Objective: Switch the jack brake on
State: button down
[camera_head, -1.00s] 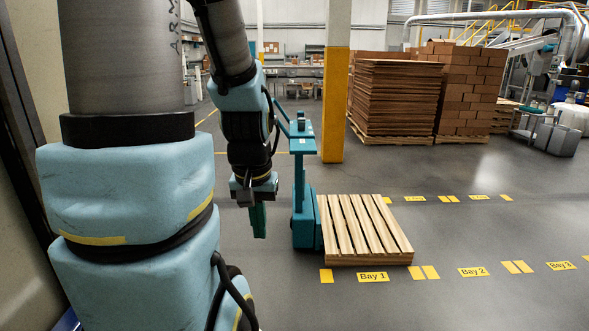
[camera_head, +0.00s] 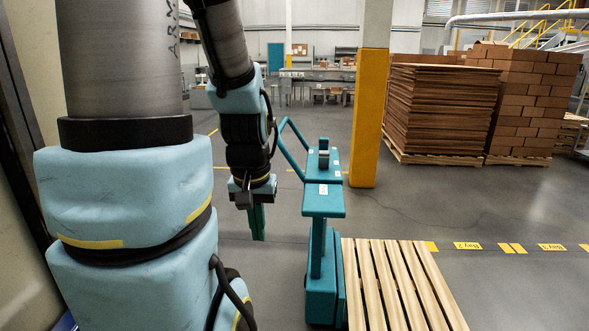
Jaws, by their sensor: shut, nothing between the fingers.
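The teal jack (camera_head: 323,255) stands upright at the near left end of a wooden pallet (camera_head: 385,268). It has a flat top (camera_head: 323,201) with a small white label, and a teal loop handle (camera_head: 289,140) behind it. A small dark grey part (camera_head: 323,158) stands up on the head beside the handle; I cannot tell whether it is the brake or how it is set. My gripper (camera_head: 258,225) hangs pointing down, left of the jack and apart from it. Its green fingers are shut and empty.
A yellow-based pillar (camera_head: 368,120) rises behind the jack to the right. Stacked brown cardboard (camera_head: 440,108) and brown boxes (camera_head: 525,100) stand on pallets further right. Yellow bay markings (camera_head: 467,245) lie on the floor. The grey floor left of the jack is clear.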

aim_at(323, 142)
jog(key=i+l+u, duration=0.75)
jog(key=i+l, duration=0.2)
jog(key=l, duration=0.1)
